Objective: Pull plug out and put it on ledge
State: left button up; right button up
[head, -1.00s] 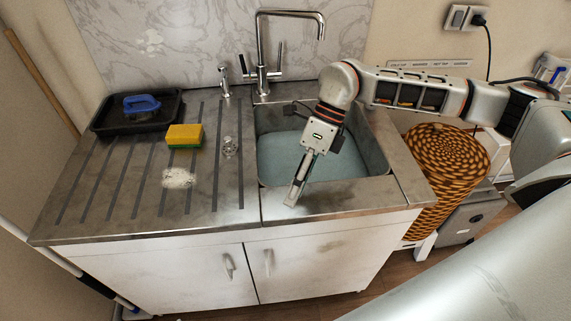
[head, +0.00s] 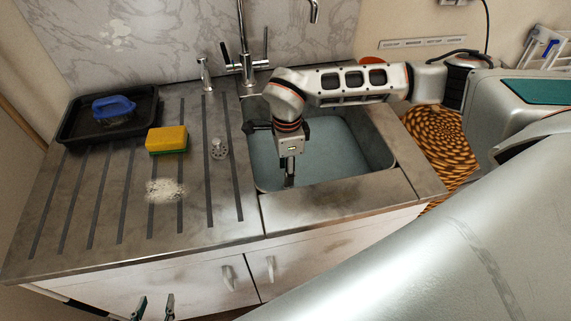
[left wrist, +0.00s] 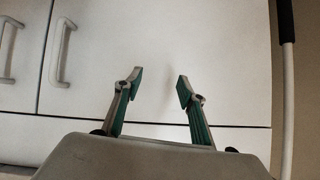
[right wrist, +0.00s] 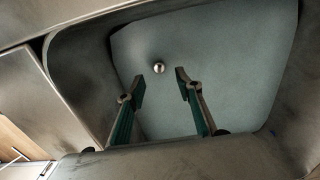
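The sink basin (head: 385,150) has a smooth blue-grey surface inside that looks like water. In the right wrist view a small round metallic knob (right wrist: 159,67), likely the plug, shows in the basin, ahead of and between the fingertips. My right gripper (head: 289,184) points down into the basin near its front left side. Its fingers (right wrist: 160,88) are open and empty, apart from the knob. The knob is not visible in the head view. My left gripper (head: 155,308) is open and empty in front of the cabinet; it also shows in the left wrist view (left wrist: 157,85).
The steel ledge (head: 330,210) in front of the basin is clear. On the drainer are a yellow-green sponge (head: 167,139), a small metal piece (head: 218,149), white powder (head: 164,190) and a black tray (head: 75,135) with a blue-handled brush. A tap (head: 246,66) stands behind the basin.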

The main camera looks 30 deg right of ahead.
jog(key=shift+s+f, duration=0.1)
jog(key=shift+f, duration=3.65)
grip_shut()
